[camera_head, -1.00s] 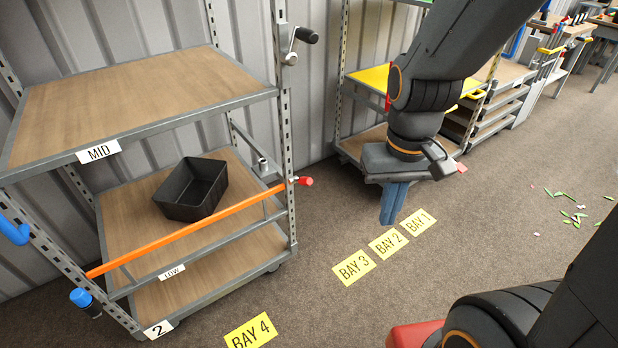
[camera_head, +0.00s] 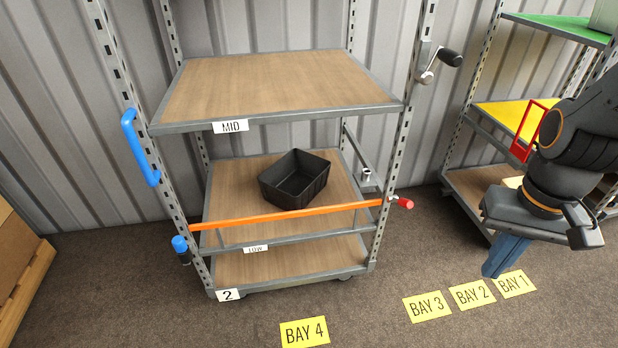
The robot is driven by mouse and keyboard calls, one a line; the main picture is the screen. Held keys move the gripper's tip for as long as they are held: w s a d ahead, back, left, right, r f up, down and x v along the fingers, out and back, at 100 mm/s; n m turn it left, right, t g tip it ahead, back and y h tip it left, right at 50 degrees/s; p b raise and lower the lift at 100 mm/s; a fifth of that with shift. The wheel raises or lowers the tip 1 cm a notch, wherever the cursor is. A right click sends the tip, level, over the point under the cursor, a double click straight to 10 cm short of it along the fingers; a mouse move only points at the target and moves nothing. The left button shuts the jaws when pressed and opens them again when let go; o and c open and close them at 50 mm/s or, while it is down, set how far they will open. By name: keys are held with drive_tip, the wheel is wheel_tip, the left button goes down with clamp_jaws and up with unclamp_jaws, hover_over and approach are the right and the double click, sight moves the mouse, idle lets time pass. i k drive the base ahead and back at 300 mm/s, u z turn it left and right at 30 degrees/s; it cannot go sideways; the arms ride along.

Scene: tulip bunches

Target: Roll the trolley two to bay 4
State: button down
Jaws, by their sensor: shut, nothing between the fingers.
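Trolley two (camera_head: 250,127) is a grey metal rack with wooden shelves tagged MID and LOW and a "2" label (camera_head: 228,295) at its lower front corner. It stands against the corrugated wall, behind the yellow BAY 4 floor label (camera_head: 304,332). A blue handle (camera_head: 140,148) is on its left post, with a blue knob (camera_head: 180,244) low down. An orange bar (camera_head: 285,214) with a red end (camera_head: 405,203) crosses its front. A black bin (camera_head: 295,179) sits on the LOW shelf. My gripper (camera_head: 495,272) is shut and empty, pointing down, right of the trolley and apart from it.
Floor labels BAY 3 (camera_head: 427,306), BAY 2 (camera_head: 472,294) and BAY 1 (camera_head: 515,283) lie to the right. Another rack with a yellow shelf (camera_head: 510,117) stands behind my arm. Cardboard on a pallet (camera_head: 30,281) is at the left edge. Floor before the trolley is clear.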

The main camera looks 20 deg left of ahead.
sight(227, 94)
drive_tip(key=z, duration=1.2)
drive_tip(key=k, duration=0.75)
drive_tip(key=u, duration=1.7)
